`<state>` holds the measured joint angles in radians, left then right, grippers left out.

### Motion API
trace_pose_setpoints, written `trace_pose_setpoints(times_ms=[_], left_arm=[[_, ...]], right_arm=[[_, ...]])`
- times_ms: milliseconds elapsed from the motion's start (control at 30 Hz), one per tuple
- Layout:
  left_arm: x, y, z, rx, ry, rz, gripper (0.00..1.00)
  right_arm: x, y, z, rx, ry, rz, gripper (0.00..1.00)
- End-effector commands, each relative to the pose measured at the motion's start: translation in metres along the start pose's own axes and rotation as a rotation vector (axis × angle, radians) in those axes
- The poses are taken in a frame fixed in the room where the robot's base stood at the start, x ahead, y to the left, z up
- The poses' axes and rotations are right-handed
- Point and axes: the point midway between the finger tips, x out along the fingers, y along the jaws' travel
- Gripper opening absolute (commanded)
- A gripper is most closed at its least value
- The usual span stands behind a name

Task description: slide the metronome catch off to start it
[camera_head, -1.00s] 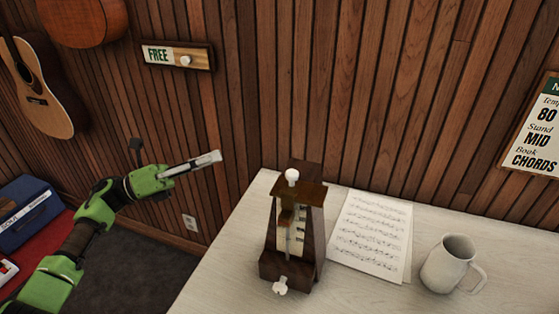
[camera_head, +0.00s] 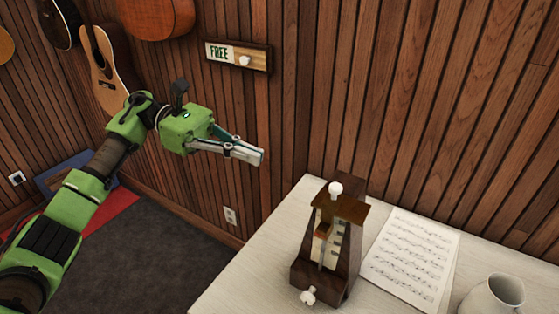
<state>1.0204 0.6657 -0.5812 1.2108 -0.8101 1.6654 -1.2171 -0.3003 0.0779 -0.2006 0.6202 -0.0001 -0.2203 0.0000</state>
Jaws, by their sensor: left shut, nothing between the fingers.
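The metronome (camera_head: 345,262) stands upright on the pale table (camera_head: 250,290). It is a dark wooden body with a scale and a pendulum arm on its front. A white knob (camera_head: 335,188) sits at its top, and a white key-shaped piece (camera_head: 309,296) sticks out low at the front. I cannot tell clearly which part is the catch. My left gripper (camera_head: 262,157) is shut and empty, in the air to the left of the metronome and above the table's left edge, apart from it. My right gripper is not in view.
Sheet music (camera_head: 412,255) lies right of the metronome, and a white mug (camera_head: 492,297) stands at the bottom right. A sign reading FREE with a white knob (camera_head: 238,56) hangs on the wooden wall. Guitars (camera_head: 108,68) hang at the upper left. The table left of the metronome is clear.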

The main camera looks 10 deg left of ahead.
Motion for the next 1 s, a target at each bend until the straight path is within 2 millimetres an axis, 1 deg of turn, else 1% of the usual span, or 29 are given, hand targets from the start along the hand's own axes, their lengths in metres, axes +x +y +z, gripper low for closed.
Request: trace_pose_setpoints(times_ms=[33, 167, 400, 533, 600, 733, 1000], left_arm=[[0.008, -0.001, 0.003, 0.000, 0.000, -0.004, 0.00], [0.034, -0.001, 0.005, 0.000, -0.002, -0.006, 0.00], [0.085, -0.001, 0.006, -0.001, -0.002, -0.005, 0.00], [0.107, -0.001, 0.006, -0.001, -0.004, -0.003, 0.00], [0.115, -0.001, 0.005, -0.001, -0.002, -0.002, 0.00], [0.126, -0.001, 0.003, 0.000, -0.003, -0.001, 0.00], [0.129, 0.000, 0.001, 0.000, -0.002, 0.000, 0.00]], right_arm=[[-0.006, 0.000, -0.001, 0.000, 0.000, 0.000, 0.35], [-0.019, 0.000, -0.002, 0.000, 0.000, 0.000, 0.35], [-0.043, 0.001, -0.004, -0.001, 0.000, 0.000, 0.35], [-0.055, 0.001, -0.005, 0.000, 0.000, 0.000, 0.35], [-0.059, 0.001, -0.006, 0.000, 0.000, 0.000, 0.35], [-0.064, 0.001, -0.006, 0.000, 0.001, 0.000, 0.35], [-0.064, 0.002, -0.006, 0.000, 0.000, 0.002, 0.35]])
